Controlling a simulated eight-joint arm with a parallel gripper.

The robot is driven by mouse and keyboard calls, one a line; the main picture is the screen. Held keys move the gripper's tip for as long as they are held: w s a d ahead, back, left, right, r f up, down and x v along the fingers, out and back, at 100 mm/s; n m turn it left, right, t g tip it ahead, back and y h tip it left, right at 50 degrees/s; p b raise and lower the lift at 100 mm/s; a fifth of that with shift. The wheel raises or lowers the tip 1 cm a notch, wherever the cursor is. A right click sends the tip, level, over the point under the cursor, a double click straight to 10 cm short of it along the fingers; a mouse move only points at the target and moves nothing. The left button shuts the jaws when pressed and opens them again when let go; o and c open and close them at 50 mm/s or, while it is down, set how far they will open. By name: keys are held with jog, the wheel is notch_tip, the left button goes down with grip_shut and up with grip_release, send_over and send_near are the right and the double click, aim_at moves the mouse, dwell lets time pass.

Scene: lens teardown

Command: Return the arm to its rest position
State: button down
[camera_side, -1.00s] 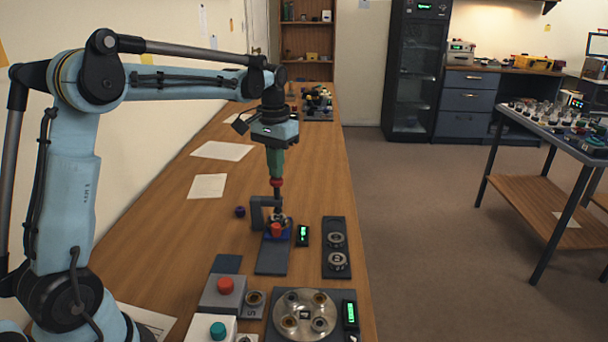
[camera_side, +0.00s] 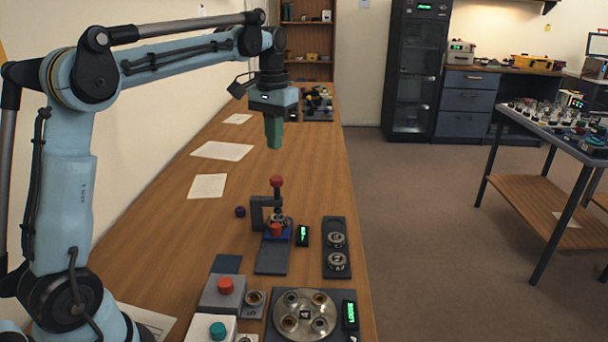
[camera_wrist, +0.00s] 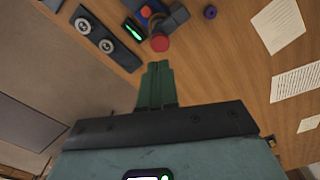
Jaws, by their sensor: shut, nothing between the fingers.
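My gripper (camera_side: 273,132) has green fingers. It hangs in the air over the wooden table, clear above a small press (camera_side: 265,215) topped by a red knob (camera_side: 276,181). The fingers are together with nothing between them. In the wrist view my gripper (camera_wrist: 157,66) points toward the red knob (camera_wrist: 159,43), with a visible gap of table between in the side view. My arm is bent at the elbow and stretches out over the table.
A dark plate with two round parts (camera_side: 336,247) lies right of the press. A round metal tray (camera_side: 303,326), a red button (camera_side: 225,285) and a teal button (camera_side: 218,330) are nearer. Papers (camera_side: 222,151) lie at left. A bench (camera_side: 555,128) with small parts stands at right.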

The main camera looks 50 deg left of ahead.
jog(key=shift+d, duration=0.1)
jog(key=s+d+f+m+t, duration=0.1)
jog(key=s+d+f+t, duration=0.2)
jog(key=s+d, duration=0.3)
jog(key=s+d+f+m+t, duration=0.2)
jog(key=s+d+f+t, duration=0.2)
jog(key=s+d, duration=0.3)
jog(key=shift+s+f, duration=0.6)
jog(key=shift+s, duration=0.2)
jog(key=shift+w+a+r, duration=0.1)
jog(key=w+a+r+m+g+h, duration=0.1)
jog(key=w+a+r+m+g, duration=0.5)
jog(key=w+a+m, duration=0.6)
notch_tip(320, 180, up, 2)
jog(key=shift+w+a+r, duration=0.1)
jog(key=shift+w+a, duration=0.7)
jog(key=shift+a, duration=0.4)
